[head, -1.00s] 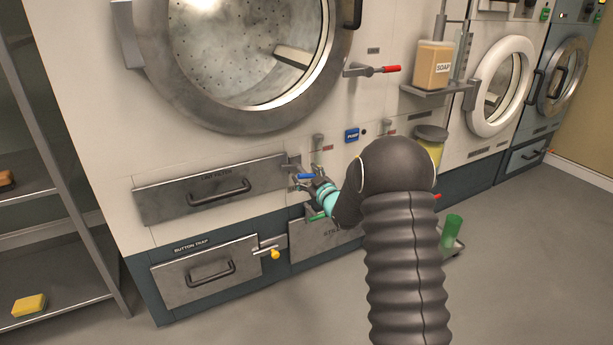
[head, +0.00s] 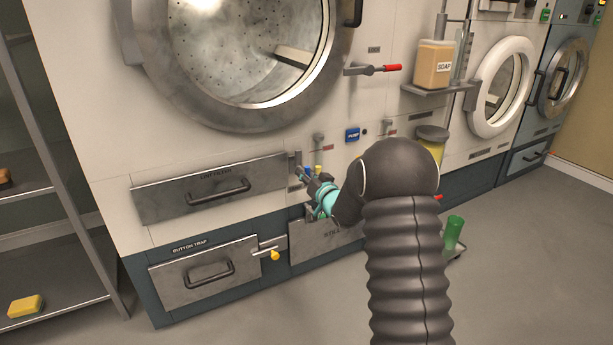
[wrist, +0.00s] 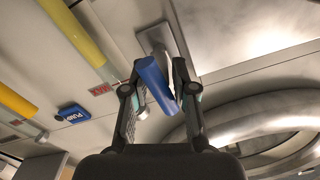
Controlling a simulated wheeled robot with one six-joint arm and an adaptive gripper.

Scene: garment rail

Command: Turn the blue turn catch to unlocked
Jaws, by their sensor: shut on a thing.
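The blue turn catch (head: 307,170) is on the machine front at the right end of the lint filter drawer (head: 210,189). In the head view only a small blue bit of its handle shows above my gripper (head: 303,178). In the wrist view the blue handle (wrist: 155,84) lies between the two fingers of my gripper (wrist: 157,72), and its grey metal mount (wrist: 158,38) shows above. My gripper is shut on the blue handle. The catch's metal bar (head: 298,160) stands roughly upright beside the drawer's end. My arm and fingers hide the rest of the catch.
A button trap drawer (head: 205,271) with a yellow-knobbed catch (head: 274,255) is below left. A red-handled lever (head: 373,70) and a soap dispenser (head: 434,64) are above right. Yellow bars (wrist: 75,35) are close by in the wrist view. Floor on the right is mostly clear.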

